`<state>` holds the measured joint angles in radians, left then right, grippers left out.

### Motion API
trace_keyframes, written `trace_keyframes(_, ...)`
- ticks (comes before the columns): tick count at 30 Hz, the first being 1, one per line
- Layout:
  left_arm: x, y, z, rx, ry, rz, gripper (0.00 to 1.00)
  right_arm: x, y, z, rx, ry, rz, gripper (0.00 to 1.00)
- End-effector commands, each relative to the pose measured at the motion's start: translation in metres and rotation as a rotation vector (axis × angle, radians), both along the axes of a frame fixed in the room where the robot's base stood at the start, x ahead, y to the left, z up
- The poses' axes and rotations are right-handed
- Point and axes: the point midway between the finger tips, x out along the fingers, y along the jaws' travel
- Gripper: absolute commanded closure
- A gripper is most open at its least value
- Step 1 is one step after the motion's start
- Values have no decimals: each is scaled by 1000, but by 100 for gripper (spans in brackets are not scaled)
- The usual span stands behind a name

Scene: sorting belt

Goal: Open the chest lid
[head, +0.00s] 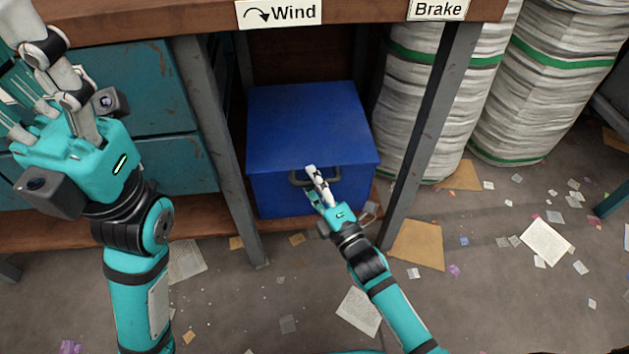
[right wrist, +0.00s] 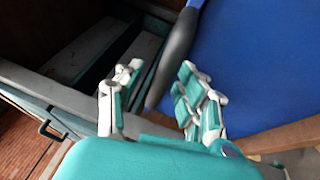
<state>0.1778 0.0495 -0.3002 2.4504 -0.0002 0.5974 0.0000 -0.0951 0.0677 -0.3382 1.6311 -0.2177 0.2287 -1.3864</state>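The blue chest (head: 306,125) stands on the low shelf under the workbench, and its lid is down. A dark handle (head: 298,177) sits on the chest's front, near the lid's edge. My right gripper (head: 315,185) is at this handle. In the right wrist view the dark handle (right wrist: 176,62) passes between the fingers of my right gripper (right wrist: 155,92), with gaps on both sides, so the fingers look open around it. My left gripper (head: 45,75) is raised at the upper left, well away from the chest, with its fingers spread and empty.
The workbench (head: 180,12) top overhangs the chest, with Wind and Brake labels. Grey legs (head: 215,135) flank it. Teal drawers (head: 150,90) stand left; wrapped white stacks (head: 430,100) stand right. Paper scraps litter the floor (head: 480,290).

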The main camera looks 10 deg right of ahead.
Motion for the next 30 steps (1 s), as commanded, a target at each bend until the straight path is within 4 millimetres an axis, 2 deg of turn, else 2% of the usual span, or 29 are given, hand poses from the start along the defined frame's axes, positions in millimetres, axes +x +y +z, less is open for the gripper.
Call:
trace_keyframes(1, 0, 0, 0, 0, 0, 0, 60, 0, 0, 0, 0, 0, 0, 62)
trace_keyframes(10, 0, 0, 0, 0, 0, -1, 60, 0, 0, 0, 1, 0, 0, 100)
trace_keyframes(23, 0, 0, 0, -1, -1, -1, 60, 0, 0, 0, 2, 0, 0, 100)
trace_keyframes(30, -2, 1, 6, -6, -5, -2, 60, 0, 0, 7, 4, 10, 1, 100)
